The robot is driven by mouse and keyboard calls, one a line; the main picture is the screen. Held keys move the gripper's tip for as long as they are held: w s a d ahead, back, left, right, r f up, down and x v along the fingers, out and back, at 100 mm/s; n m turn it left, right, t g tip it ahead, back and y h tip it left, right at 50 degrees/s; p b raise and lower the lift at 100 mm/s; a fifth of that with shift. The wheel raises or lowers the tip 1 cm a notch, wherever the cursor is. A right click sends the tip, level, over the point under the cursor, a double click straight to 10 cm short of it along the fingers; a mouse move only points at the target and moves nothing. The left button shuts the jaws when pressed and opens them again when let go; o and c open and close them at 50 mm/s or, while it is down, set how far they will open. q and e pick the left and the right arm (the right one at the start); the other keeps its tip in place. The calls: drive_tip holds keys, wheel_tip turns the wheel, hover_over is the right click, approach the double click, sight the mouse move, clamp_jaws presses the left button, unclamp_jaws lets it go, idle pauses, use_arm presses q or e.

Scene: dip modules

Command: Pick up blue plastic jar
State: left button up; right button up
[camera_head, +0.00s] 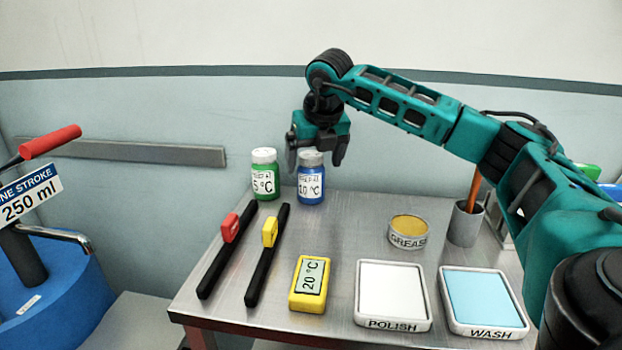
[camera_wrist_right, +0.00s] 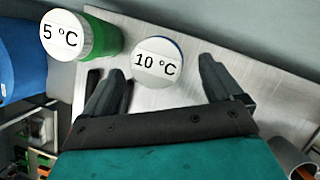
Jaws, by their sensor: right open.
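The blue plastic jar (camera_head: 311,186) stands upright at the back of the metal table, with a white lid and a label reading 10 °C. My right gripper (camera_head: 316,155) is directly above it, open, with its fingers at about lid height. In the right wrist view the jar's white lid (camera_wrist_right: 157,62), marked 10 °C, lies ahead between the two fingertips of the open gripper (camera_wrist_right: 157,85). The jar's blue body is mostly hidden under the lid there. My left gripper is not in view.
A green jar (camera_head: 264,180) marked 5 °C stands close to the left of the blue jar. Red-tabbed (camera_head: 230,228) and yellow-tabbed (camera_head: 270,232) black tools, a yellow thermometer (camera_head: 309,285), a grease tin (camera_head: 408,232) and two pads lie nearer.

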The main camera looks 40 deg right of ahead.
sight(311, 173)
drive_tip(key=x, duration=0.4)
drive_tip(key=shift+w+f, duration=0.2)
drive_tip(key=shift+f, duration=0.15)
drive_tip(key=c, duration=1.2)
